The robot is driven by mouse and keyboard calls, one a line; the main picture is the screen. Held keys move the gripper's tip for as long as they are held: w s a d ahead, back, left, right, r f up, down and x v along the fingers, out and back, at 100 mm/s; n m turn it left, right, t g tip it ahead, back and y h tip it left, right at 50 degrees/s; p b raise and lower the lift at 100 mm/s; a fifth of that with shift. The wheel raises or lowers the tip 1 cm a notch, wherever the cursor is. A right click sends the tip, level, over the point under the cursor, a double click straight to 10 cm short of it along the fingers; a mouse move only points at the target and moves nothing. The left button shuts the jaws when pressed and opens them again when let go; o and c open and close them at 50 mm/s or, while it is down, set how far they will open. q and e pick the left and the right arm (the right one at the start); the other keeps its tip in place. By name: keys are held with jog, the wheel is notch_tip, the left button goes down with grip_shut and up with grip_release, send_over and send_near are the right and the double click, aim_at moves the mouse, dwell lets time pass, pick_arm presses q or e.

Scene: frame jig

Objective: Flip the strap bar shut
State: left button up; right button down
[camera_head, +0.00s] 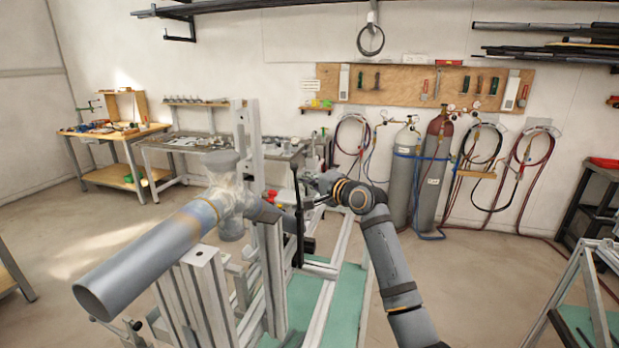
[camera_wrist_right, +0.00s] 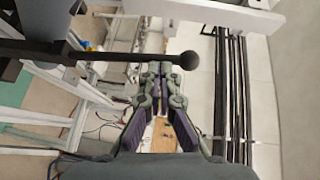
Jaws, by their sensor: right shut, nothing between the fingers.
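The strap bar appears to be the black bar standing near upright on the jig (camera_head: 299,225) in the head view. In the right wrist view a black rod (camera_wrist_right: 120,53) ends in a round black knob (camera_wrist_right: 189,60). My right gripper (camera_head: 312,201) is at the upper part of this bar, on its right side. In the right wrist view its fingertips (camera_wrist_right: 160,68) are together just by the rod, close to the knob, with nothing between them. I cannot tell whether they touch the rod. A grey pipe (camera_head: 150,262) with a tee joint rests on the jig's uprights. My left gripper is not visible.
The jig's aluminium frame (camera_head: 206,285) stands around the bar, with a green lower panel (camera_head: 343,300). Gas cylinders (camera_head: 404,170) and hoses stand by the back wall. Workbenches (camera_head: 115,135) stand behind at the left. Open floor lies right of my right arm.

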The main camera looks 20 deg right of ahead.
jog(key=a+p, duration=0.1)
jog(key=w+a+p, duration=0.1)
jog(key=p, duration=0.1)
jog(key=shift+w+r, duration=0.15)
jog(key=shift+r, duration=0.15)
jog(key=w+a+f+n+g+p, duration=0.1)
jog(key=w+a+p, duration=0.2)
jog(key=a+p, duration=0.1)
jog(key=shift+w+a+f+h, duration=0.15)
jog(key=shift+a+f+h, duration=0.2)
jog(key=shift+f+h, duration=0.05)
jog(key=shift+r, duration=0.1)
